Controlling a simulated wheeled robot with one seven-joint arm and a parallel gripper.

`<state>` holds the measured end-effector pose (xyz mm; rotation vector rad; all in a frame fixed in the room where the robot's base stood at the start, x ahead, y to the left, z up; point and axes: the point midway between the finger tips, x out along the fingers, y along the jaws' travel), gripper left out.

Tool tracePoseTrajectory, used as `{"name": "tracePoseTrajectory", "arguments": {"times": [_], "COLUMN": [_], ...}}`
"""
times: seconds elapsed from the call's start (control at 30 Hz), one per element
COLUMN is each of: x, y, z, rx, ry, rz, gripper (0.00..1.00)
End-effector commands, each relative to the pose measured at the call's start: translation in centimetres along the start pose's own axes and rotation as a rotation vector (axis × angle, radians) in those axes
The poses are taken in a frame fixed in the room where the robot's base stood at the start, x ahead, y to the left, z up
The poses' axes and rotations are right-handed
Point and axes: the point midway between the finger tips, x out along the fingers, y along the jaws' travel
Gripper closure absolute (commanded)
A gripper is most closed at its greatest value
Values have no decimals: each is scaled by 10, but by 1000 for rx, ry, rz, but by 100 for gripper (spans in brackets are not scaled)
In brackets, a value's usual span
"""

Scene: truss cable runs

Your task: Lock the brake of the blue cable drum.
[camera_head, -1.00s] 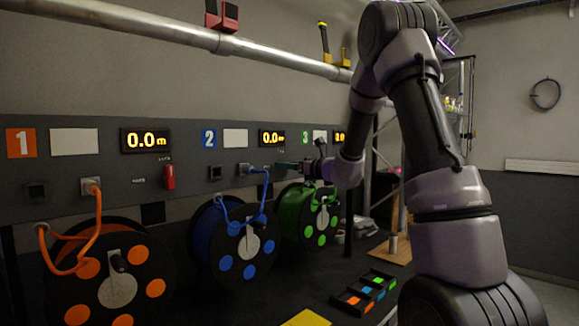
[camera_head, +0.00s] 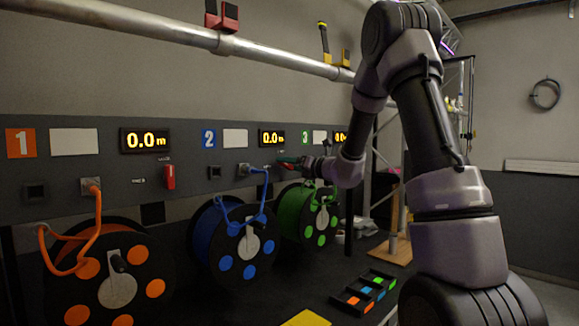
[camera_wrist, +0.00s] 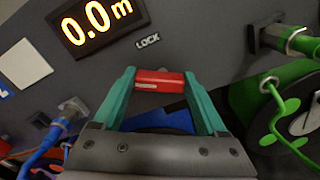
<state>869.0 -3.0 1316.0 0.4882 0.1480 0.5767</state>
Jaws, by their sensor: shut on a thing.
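My gripper (camera_wrist: 158,78) has its two teal fingers closed on the ends of a red brake lever (camera_wrist: 158,86) on the grey panel, under the number 2 display. A LOCK label (camera_wrist: 148,40) is on the panel close by the lever. I cannot tell for sure whether the lever points at it. In the head view my gripper (camera_head: 297,165) is at the panel, with a bit of red at its fingers. The blue cable drum (camera_head: 232,240) stands below, left of the gripper, its blue cable (camera_head: 264,190) plugged into the panel. The lever's pivot is hidden.
The orange drum (camera_head: 110,275) with its hanging red lever (camera_head: 169,177) is at left. The green drum (camera_head: 305,217) is right of the blue one, close beneath my arm. A tray of coloured pieces (camera_head: 362,292) and a yellow sheet (camera_head: 306,318) lie on the table.

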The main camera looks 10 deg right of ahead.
Motion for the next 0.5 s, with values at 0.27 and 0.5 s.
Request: {"name": "tracePoseTrajectory", "arguments": {"times": [0.27,0.5], "x": [0,0], "y": [-2,-4], "z": [1,1], "rx": [261,488], "ry": [0,0], "rz": [-1,-2], "gripper": [81,81]}}
